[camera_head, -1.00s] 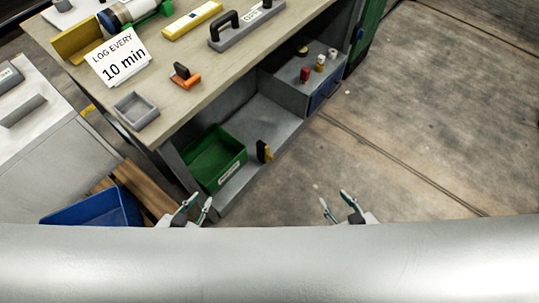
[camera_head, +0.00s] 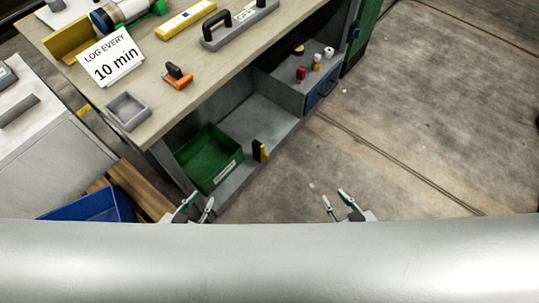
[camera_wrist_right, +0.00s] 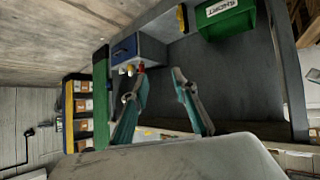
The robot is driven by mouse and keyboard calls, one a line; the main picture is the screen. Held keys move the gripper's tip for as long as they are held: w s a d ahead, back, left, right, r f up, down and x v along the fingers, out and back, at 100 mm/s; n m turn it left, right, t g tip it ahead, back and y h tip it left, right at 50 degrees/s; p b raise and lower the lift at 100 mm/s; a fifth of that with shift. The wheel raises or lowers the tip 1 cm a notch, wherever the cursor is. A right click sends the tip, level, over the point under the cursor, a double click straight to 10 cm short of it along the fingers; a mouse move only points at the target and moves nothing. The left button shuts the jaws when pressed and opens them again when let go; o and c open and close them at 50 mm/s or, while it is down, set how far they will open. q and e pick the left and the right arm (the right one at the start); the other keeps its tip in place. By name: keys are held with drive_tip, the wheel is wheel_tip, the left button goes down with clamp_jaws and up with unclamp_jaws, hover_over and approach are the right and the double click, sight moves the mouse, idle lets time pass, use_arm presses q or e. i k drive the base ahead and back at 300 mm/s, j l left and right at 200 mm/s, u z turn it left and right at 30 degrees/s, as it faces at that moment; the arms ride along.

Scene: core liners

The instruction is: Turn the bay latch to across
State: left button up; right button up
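A small black and yellow upright piece (camera_head: 261,150) stands at the front edge of the bench's lower bay, beside a green bin (camera_head: 209,158). It may be the bay latch, but I cannot tell for sure. The yellow piece also shows at the top of the right wrist view (camera_wrist_right: 182,18). My left gripper (camera_head: 198,203) is open and empty, in front of and below the bay. My right gripper (camera_head: 335,203) is open and empty over the floor, right of the bay. Its parted fingers (camera_wrist_right: 160,90) show in the right wrist view, touching nothing.
The bench top (camera_head: 190,110) carries a grey tray (camera_head: 128,111), an orange and black piece (camera_head: 178,76) and a sign (camera_head: 110,57). A blue drawer (camera_head: 322,87) sits right of the bay. A blue bin (camera_head: 95,206) is at lower left. The floor at right is clear.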

sight(264, 156)
drive_tip(key=l, duration=0.45)
drive_tip(key=i+l, duration=0.15)
drive_tip(key=l, duration=0.35)
drive_tip(key=i+l, duration=0.55)
drive_tip(key=l+u, duration=0.05)
drive_tip(key=l, duration=0.05)
